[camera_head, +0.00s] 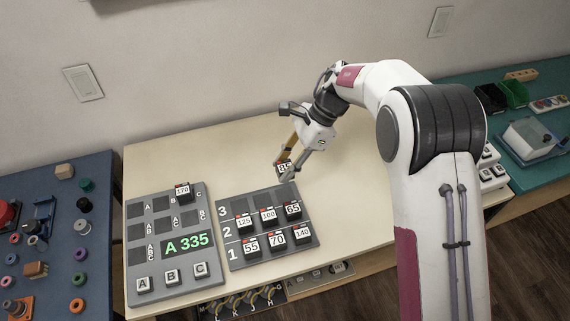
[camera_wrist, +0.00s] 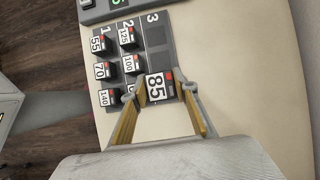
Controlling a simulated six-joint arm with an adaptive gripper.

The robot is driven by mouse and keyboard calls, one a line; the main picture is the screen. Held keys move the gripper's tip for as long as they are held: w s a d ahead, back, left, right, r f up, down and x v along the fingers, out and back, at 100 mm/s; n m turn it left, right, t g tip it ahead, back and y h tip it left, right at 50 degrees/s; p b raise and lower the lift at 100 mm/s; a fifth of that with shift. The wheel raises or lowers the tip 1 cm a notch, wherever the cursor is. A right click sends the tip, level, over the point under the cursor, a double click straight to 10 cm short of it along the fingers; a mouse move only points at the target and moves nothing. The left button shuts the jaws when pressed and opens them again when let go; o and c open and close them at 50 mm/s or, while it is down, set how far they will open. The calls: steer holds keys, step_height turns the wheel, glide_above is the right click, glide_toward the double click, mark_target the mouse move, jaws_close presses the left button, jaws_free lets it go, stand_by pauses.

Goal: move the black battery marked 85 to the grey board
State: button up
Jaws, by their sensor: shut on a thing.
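The black battery marked 85 (camera_head: 284,167) has a white label with a red mark. It is between the fingertips of my gripper (camera_head: 286,172), which is shut on it. In the head view it appears just beyond the far edge of the battery rack. In the wrist view, battery 85 (camera_wrist: 156,87) sits between the two fingers, in front of part of the rack. The grey board (camera_head: 214,267) lies to the left, with a green A 335 display, dark slots and A, B, C buttons. A battery marked 170 (camera_head: 183,191) stands in its upper right slot.
The rack (camera_head: 237,260) holds batteries 55, 70 and 140 in row 1, and 125, 100 and 65 in row 2. Row 3 looks empty. The cream table (camera_head: 210,155) is clear behind both boards. A blue bench with loose parts (camera_head: 95,200) is at the left.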

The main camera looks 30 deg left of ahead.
steer(key=shift+f, duration=4.3)
steer(key=shift+f, duration=0.5)
steer(key=o, duration=1.2)
steer(key=shift+o, duration=0.2)
steer(key=v, duration=1.2)
